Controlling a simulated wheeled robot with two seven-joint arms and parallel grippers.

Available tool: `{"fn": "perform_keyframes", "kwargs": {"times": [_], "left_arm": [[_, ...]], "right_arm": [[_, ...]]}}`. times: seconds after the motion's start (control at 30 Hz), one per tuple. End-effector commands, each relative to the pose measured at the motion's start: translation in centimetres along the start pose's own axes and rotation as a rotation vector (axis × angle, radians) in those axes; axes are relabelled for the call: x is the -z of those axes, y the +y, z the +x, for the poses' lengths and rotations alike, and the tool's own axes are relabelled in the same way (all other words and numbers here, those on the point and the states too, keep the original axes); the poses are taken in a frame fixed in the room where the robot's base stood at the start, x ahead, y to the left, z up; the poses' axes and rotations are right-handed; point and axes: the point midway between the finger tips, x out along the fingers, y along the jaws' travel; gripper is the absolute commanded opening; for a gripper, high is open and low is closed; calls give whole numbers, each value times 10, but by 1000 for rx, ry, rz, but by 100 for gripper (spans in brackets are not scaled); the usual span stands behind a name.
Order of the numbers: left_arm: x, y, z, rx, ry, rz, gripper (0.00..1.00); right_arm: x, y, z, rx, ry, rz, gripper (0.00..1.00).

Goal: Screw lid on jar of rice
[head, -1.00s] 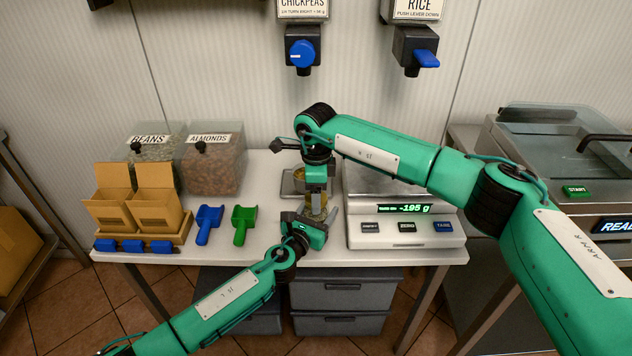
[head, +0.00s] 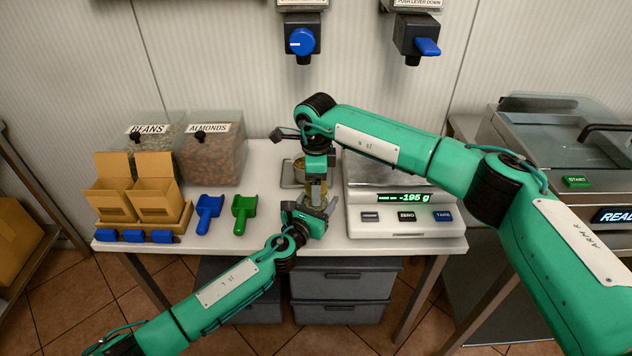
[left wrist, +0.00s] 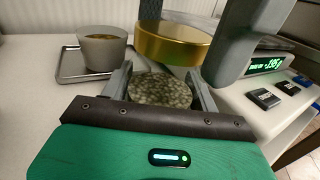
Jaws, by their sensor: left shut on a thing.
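In the left wrist view, the open jar of rice (left wrist: 160,90) stands between the fingers of my left gripper (left wrist: 160,84), which is shut on it. Pale grains show through its mouth. The gold lid (left wrist: 173,46) is between the fingers of my right gripper (left wrist: 200,30), above the jar and apart from it, slightly toward the far side. In the head view, my left gripper (head: 318,206) is low at the table's front, and my right gripper (head: 318,182) is right above it. The arms partly hide the jar and lid there.
A cup (left wrist: 101,50) stands on a steel tray (left wrist: 70,78) behind the jar. The scale (head: 405,228), reading -195 g, is close on the right. Blue (head: 208,216) and green (head: 243,214) scoops, boxes (head: 157,200) and bins (head: 212,165) are on the left.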

Motion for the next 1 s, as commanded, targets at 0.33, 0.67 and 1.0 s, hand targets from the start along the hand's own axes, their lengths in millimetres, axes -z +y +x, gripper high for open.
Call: {"fn": "perform_keyframes", "kwargs": {"times": [0.33, 0.67, 1.0], "left_arm": [[0, 0, 0, 0, 0, 0, 0], [0, 0, 0, 0, 0, 0, 0], [0, 0, 0, 0, 0, 0, 0]], "right_arm": [[0, 0, -5, 1, 0, 0, 76], [0, -1, -66, 4, -1, -1, 76], [0, 0, -116, 2, 0, 0, 76]]}}
